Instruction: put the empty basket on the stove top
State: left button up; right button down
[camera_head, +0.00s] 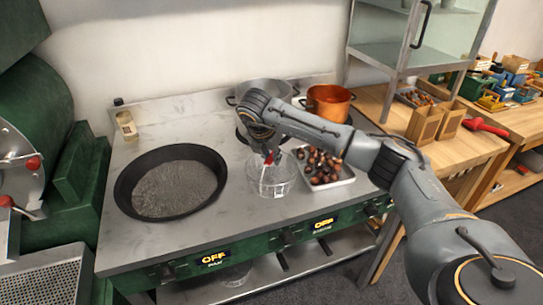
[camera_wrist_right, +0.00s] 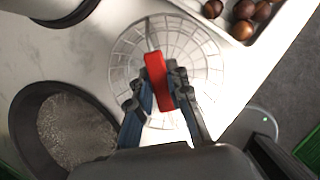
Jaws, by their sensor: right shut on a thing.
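The wire basket (camera_head: 272,182) is round and empty, and it is on or just above the grey stove top (camera_head: 232,222), between the black pan and the tray of chestnuts. I cannot tell whether its bottom touches. My right gripper (camera_head: 270,158) is above the basket, shut on its red handle. In the right wrist view the fingers (camera_wrist_right: 162,92) close around the red handle (camera_wrist_right: 157,82), with the basket mesh (camera_wrist_right: 190,45) below. My left gripper is not in view.
A large black pan (camera_head: 124,190) with grainy contents stands on the left. A metal tray (camera_head: 343,178) of chestnuts is close on the right. A copper pot (camera_head: 329,103) and a steel pot (camera_head: 280,88) stand behind. A bottle (camera_head: 126,124) is at the back left. Bare counter lies in front.

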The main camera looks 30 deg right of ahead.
jog(key=c, duration=1.3)
grip_release()
jog(key=shift+r+p, duration=0.25)
jog(key=shift+p, duration=0.1)
jog(key=shift+a+r, duration=0.15)
jog(key=shift+r, duration=0.15)
jog(key=b+v, duration=0.1)
jog(key=v, duration=1)
jog(key=shift+s+b, duration=0.2)
jog(key=shift+b, duration=0.1)
